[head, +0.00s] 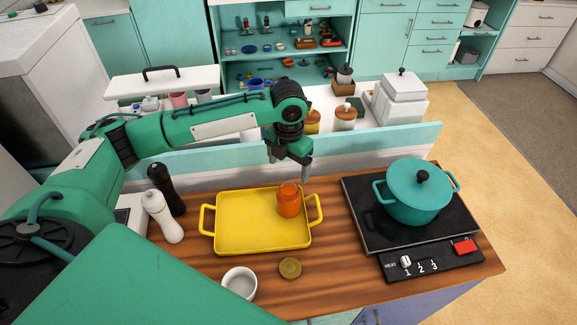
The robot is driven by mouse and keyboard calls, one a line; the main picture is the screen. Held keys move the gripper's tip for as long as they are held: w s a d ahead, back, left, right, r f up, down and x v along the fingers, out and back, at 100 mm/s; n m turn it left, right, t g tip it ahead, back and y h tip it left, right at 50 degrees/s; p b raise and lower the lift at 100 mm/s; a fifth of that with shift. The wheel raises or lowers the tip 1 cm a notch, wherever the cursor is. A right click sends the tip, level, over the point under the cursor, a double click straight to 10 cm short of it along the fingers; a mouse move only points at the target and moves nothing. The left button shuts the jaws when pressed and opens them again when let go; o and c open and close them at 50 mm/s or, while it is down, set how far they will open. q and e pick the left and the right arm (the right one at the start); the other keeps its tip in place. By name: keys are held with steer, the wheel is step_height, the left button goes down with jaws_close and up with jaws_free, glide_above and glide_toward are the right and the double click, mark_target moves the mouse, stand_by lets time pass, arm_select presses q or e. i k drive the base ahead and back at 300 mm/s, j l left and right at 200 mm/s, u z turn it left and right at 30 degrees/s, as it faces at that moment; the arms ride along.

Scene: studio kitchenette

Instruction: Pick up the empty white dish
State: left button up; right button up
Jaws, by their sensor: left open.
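The small white dish (239,283) stands upright and empty on the wooden counter, in front of the yellow tray, near the counter's front edge. My left gripper (289,168) points down, open and empty. In the picture it is above the back edge of the tray, well behind the dish and to its right, touching nothing that I can see. My right gripper is not in view.
A yellow tray (240,243) holds an orange jar (288,201). A round brownish lid (290,267) lies right of the dish. Black (166,187) and white (161,215) shakers stand left. A teal pot (415,197) sits on the cooktop (366,222) at right.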

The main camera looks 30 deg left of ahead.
mark_target(243, 280)
steer(key=k+l, duration=1.2)
steer(key=l, duration=0.15)
